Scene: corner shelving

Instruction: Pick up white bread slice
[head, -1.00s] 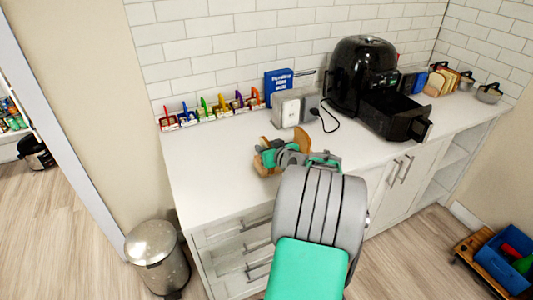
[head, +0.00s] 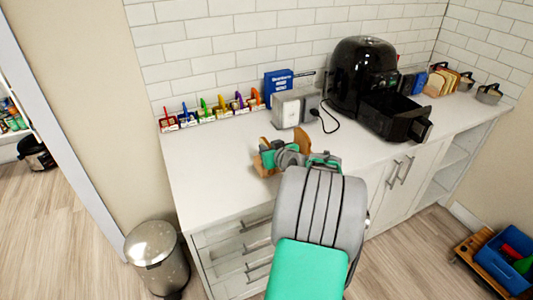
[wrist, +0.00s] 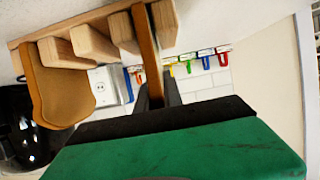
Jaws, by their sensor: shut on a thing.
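A brown-edged bread slice (wrist: 147,55) stands edge-on between the fingers of my gripper (wrist: 157,88) in the wrist view. The gripper is shut on it. The slice's faces are turned away, so I cannot tell whether its crumb is white. Its upper part still lies between the wooden posts of a rack (wrist: 93,43). Another brown slice (wrist: 58,88) stands in the same rack at the left. In the head view my gripper (head: 275,158) is over the front of the counter at the small rack, and it hides most of the held slice.
The white counter (head: 215,175) is clear to the left of the rack. A white toaster (head: 293,108) and a black air fryer (head: 365,75) with its drawer out stand behind and to the right. Several coloured clips (head: 205,110) line the wall. A metal bin (head: 155,255) stands on the floor.

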